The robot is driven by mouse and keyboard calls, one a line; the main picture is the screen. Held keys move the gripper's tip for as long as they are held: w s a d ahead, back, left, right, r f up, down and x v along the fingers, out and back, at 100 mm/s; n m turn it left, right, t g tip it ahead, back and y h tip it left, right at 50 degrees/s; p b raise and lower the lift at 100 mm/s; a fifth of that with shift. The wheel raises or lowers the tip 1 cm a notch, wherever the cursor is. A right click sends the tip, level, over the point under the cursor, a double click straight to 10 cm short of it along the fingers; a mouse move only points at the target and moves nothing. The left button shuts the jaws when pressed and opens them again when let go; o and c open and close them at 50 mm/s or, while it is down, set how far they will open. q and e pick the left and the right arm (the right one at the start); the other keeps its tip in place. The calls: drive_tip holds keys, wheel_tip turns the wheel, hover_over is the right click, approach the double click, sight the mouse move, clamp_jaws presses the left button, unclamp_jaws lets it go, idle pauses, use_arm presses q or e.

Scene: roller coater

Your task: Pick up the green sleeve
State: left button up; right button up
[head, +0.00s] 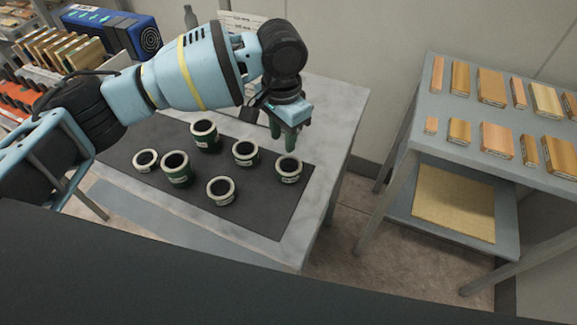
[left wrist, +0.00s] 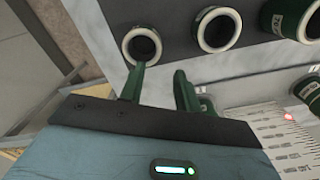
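Several short green sleeves with pale rims and dark open tops stand upright on a dark mat (head: 255,212). The green sleeve closest to my left gripper (head: 283,137) is the one at the mat's right (head: 289,177). The gripper hangs above and a little behind it, its dark green fingers pointing down, apart and empty. In the left wrist view the left gripper (left wrist: 158,80) shows two spread fingers. The left finger's tip overlaps the lower rim of that sleeve (left wrist: 128,47); I cannot tell whether they touch. My right gripper is not in view.
Other sleeves stand close by, including a middle one (head: 246,160), a front one (head: 221,198) and a taller one (head: 177,177). A grey shelf table (head: 455,145) with wooden blocks stands to the right. A blue box (head: 115,32) is behind. The mat's front right is clear.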

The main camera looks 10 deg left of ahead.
sight(281, 158)
use_arm(q)
drive_tip(key=shift+f, duration=0.85)
drive_tip(key=shift+s+a+f, duration=0.1)
drive_tip(key=shift+s+f, duration=0.1)
drive_tip(key=shift+f, duration=1.1)
drive_tip(key=shift+s+f, duration=0.2)
drive_tip(key=shift+f, duration=1.1)
drive_tip(key=shift+c, duration=0.3)
clamp_jaws()
